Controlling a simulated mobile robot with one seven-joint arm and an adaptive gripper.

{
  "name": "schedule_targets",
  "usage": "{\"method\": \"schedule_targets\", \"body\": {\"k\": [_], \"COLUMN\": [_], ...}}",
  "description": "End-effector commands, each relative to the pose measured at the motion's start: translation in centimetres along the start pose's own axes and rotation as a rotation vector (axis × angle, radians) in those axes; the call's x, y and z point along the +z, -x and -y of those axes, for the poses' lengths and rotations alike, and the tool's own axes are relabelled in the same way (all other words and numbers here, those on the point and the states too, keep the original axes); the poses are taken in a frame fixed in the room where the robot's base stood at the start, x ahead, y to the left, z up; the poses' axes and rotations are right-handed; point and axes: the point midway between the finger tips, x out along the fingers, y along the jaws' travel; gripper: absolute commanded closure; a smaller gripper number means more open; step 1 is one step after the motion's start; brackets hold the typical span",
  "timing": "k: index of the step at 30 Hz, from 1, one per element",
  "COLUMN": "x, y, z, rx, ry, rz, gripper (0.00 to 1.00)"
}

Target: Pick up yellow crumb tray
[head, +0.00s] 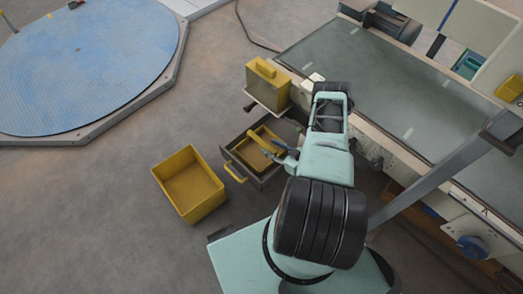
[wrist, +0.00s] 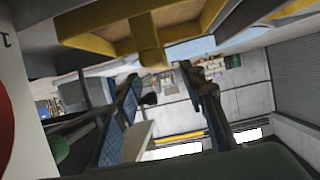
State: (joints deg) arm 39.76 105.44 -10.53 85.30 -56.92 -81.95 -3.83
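The yellow crumb tray (head: 249,151) sits in a pulled-out grey drawer (head: 271,178) on the machine's side in the head view. In the wrist view the tray's yellow rim (wrist: 92,44) fills the top, with a short yellow grip (wrist: 149,48) pointing down from it. My gripper (head: 274,150) is at the tray's right side in the head view. In the wrist view my gripper (wrist: 162,76) has its two fingers well apart, with the grip near the gap between their tips. I cannot tell whether the fingers touch the tray. Part of the tray is hidden by the gripper.
A yellow open bin (head: 188,184) stands on the floor left of the drawer. A yellow box (head: 267,84) sits on a small shelf above the drawer. The machine's long table (head: 400,85) lies to the right. The floor at left is clear up to a blue round platform (head: 85,65).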

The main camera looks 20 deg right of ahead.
Motion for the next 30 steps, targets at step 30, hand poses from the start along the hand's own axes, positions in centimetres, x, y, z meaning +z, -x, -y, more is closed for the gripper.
{"method": "schedule_targets", "body": {"k": [30], "x": [-0.1], "y": [-7.6], "z": [-0.1], "rx": [0.000], "ry": [-0.001], "rz": [-0.001], "gripper": [0.82]}}
